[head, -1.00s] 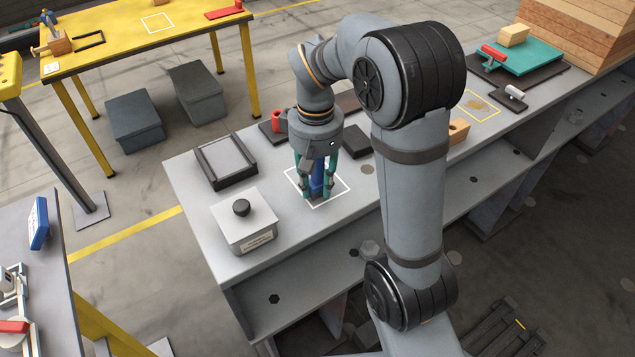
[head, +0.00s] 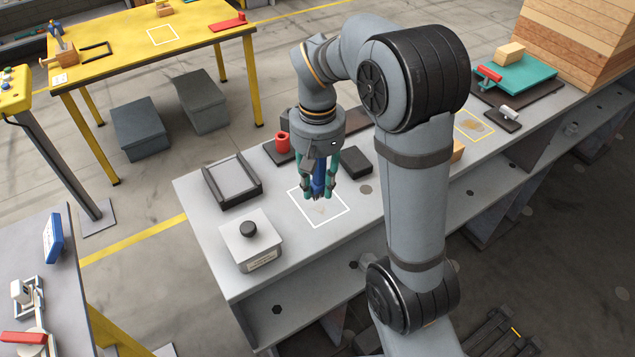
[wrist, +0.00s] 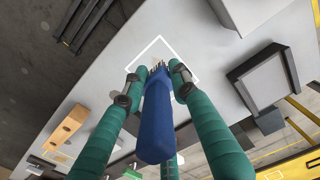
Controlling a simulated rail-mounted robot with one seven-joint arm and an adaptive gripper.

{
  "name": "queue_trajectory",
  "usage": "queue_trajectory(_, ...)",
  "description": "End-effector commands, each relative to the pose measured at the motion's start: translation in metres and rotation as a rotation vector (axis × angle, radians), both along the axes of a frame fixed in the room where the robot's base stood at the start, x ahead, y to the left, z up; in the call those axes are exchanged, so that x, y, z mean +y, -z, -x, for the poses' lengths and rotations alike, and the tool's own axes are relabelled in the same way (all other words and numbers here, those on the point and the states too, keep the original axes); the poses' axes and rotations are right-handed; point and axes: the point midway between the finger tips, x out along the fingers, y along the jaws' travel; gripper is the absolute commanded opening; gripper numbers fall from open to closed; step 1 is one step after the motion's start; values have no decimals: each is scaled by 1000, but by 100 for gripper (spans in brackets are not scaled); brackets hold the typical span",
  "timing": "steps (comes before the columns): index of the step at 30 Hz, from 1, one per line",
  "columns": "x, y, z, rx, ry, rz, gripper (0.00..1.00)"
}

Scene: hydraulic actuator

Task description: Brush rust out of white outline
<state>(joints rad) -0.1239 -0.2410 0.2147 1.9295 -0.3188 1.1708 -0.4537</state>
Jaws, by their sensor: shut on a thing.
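My gripper (head: 318,188) has its green fingers shut on a blue brush (head: 318,176), held upright with the bristles down. In the wrist view the brush (wrist: 157,120) points toward the white outline (wrist: 157,40), with dark bristles between the fingertips. The white outline (head: 340,219) is a square on the grey bench. A faint tan rust patch (head: 321,210) shows inside it, just in front of the bristles. The bristles overlap the upper part of the square in the head view. I cannot tell whether they touch the bench.
A white box with a black knob (head: 252,254) and a dark-framed tray (head: 209,190) stand left of the outline. A red cylinder (head: 282,143) and a dark block (head: 356,162) lie behind. A yellow outline (head: 489,130) with a brownish patch lies farther right.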

Motion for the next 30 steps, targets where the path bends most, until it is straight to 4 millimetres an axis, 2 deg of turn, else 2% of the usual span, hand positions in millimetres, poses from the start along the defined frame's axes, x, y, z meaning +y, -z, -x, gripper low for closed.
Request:
queue_trajectory(17, 0, 4, 0, 0, 0, 0, 1)
queue_trajectory(30, 0, 44, 0, -1, 0, 0, 1)
